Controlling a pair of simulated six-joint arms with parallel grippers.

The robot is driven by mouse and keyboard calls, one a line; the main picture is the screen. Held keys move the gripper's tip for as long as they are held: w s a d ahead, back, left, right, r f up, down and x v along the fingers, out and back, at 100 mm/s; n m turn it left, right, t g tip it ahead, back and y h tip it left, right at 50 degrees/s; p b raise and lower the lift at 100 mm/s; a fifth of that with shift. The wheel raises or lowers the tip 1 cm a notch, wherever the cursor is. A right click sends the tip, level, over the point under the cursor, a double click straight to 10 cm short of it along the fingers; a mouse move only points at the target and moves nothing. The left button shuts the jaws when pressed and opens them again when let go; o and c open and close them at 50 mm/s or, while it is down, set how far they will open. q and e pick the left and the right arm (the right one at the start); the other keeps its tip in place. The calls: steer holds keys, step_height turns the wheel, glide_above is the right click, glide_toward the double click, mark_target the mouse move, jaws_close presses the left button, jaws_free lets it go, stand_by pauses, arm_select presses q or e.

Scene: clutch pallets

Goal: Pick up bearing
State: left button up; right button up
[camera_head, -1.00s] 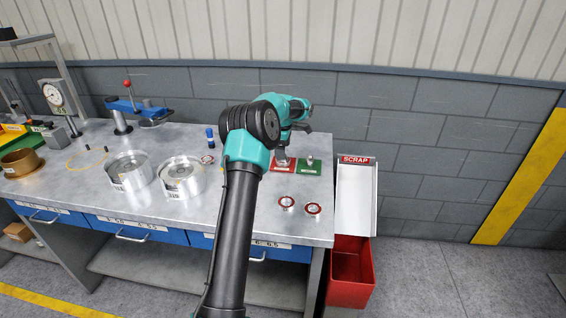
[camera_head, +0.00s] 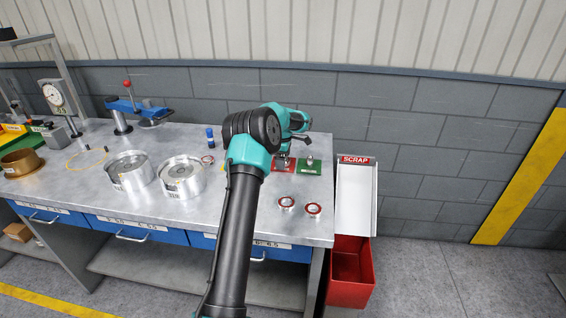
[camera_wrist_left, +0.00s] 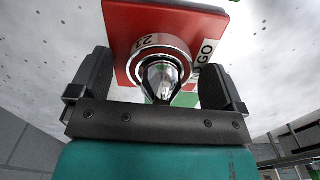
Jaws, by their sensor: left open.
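A silver bearing ring (camera_wrist_left: 150,41) shows in the left wrist view on the red pad (camera_wrist_left: 122,18), which carries partly hidden lettering ending in "GO". A shiny metal cone (camera_wrist_left: 164,80) points toward the camera in front of the ring; I cannot tell whether the ring sits around it. My left gripper (camera_wrist_left: 155,65) is open, with one finger on each side of the ring and cone. In the head view my left gripper (camera_head: 285,150) is over the red pad (camera_head: 268,172), largely hidden by my wrist. My right gripper is not in view.
A green pad (camera_head: 308,169) with a small metal post stands right of the red pad. A white scrap chute (camera_head: 356,200) and red bin (camera_head: 351,272) are at the bench's right end. Two metal housings (camera_head: 128,170) (camera_head: 181,177) and a blue press (camera_head: 127,106) stand left.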

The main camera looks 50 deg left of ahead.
arm_select(q)
steer(key=c, duration=1.2)
steer(key=shift+r, duration=5.05)
